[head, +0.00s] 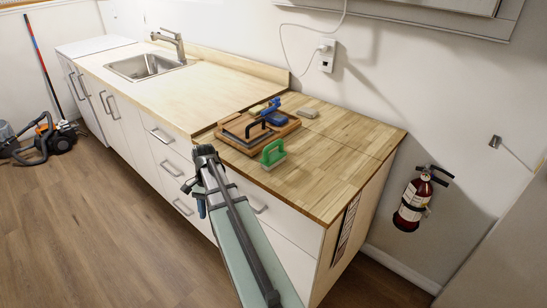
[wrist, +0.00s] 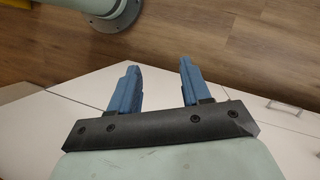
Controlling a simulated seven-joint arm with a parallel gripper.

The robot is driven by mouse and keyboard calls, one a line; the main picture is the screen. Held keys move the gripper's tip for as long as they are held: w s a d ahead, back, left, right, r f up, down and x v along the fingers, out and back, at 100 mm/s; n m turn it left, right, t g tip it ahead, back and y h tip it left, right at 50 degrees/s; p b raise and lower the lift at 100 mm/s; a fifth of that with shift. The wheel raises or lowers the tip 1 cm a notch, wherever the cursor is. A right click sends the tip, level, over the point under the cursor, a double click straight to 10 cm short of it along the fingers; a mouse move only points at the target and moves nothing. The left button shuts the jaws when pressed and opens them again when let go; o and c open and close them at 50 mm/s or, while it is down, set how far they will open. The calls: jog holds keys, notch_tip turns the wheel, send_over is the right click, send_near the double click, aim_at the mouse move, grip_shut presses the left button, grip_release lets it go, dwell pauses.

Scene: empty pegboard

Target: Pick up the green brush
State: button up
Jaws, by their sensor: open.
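The green brush (head: 272,154) sits on the wooden counter near its front edge, just in front of a wooden tray. It does not show in the wrist view. In the wrist view my gripper (wrist: 156,88) is open, with its two blue fingers apart and nothing between them. White cabinet fronts and the floor lie beyond the fingers. In the head view my arm reaches up beside the drawers, to the left of and in front of the brush; the gripper itself is mostly hidden there.
The wooden tray (head: 226,138) holds a blue-handled tool (head: 274,117) and a black-handled item (head: 258,128). A light block (head: 308,112) lies behind it. The counter's right part (head: 345,150) is clear. A sink (head: 145,66) is far left; a fire extinguisher (head: 412,205) hangs at right.

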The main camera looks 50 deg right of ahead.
jog(key=d+r+m+t, duration=0.1)
jog(key=d+r+t, duration=0.1)
jog(key=d+r, duration=0.75)
notch_tip(320, 180, up, 22)
jog(key=m+t+h, duration=0.3)
jog(key=m, duration=0.1)
send_over(273, 144)
jog(key=s, duration=0.3)
jog(key=f, duration=0.2)
jog(key=w+f, duration=0.1)
jog(key=f, duration=0.4)
jog(key=shift+w+f, duration=0.1)
jog(key=shift+w, duration=0.3)
jog(key=shift+w+d+f, duration=0.1)
jog(key=shift+w+f, duration=0.15)
jog(key=shift+f, duration=0.8)
jog(key=shift+w+a+f, duration=0.1)
jog(key=shift+w+f, duration=0.15)
jog(key=shift+f, duration=0.75)
jog(key=shift+w+d+f, duration=0.1)
jog(key=shift+w+f, duration=0.15)
jog(key=shift+f, duration=0.8)
jog(key=shift+c, duration=0.5)
grip_shut()
